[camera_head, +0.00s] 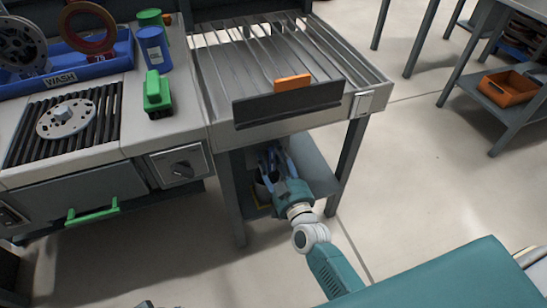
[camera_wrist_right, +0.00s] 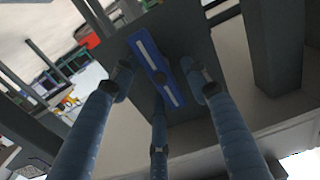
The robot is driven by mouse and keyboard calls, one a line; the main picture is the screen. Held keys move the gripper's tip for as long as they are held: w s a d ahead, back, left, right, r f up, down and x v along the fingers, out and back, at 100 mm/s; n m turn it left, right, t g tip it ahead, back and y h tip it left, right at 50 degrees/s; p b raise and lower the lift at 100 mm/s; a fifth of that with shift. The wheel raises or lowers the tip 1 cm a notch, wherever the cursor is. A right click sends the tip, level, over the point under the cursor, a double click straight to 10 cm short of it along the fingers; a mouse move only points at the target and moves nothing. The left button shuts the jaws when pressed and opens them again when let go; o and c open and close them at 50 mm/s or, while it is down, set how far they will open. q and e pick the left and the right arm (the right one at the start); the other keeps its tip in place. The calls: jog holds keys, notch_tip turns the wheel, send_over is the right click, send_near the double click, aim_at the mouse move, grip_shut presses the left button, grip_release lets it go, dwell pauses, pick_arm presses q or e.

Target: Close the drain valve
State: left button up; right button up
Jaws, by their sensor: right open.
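In the right wrist view a blue bar-shaped handle with pale stripes (camera_wrist_right: 157,68) lies across a dark grey panel; it looks like the drain valve's handle. My right gripper (camera_head: 270,158) reaches under the slatted metal conveyor table in the head view. In the right wrist view its fingers (camera_wrist_right: 160,85) are spread open around the handle, with no clear contact. Whether a fingertip touches it I cannot tell. In the head view the gripper and table hide the valve. My left gripper is not clearly seen.
The slatted table (camera_head: 350,75) has a dark front plate (camera_head: 285,105) and an orange block (camera_head: 292,82) above my right gripper. Grey table legs (camera_head: 350,160) stand on both sides of my arm.

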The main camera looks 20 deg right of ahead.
grip_shut()
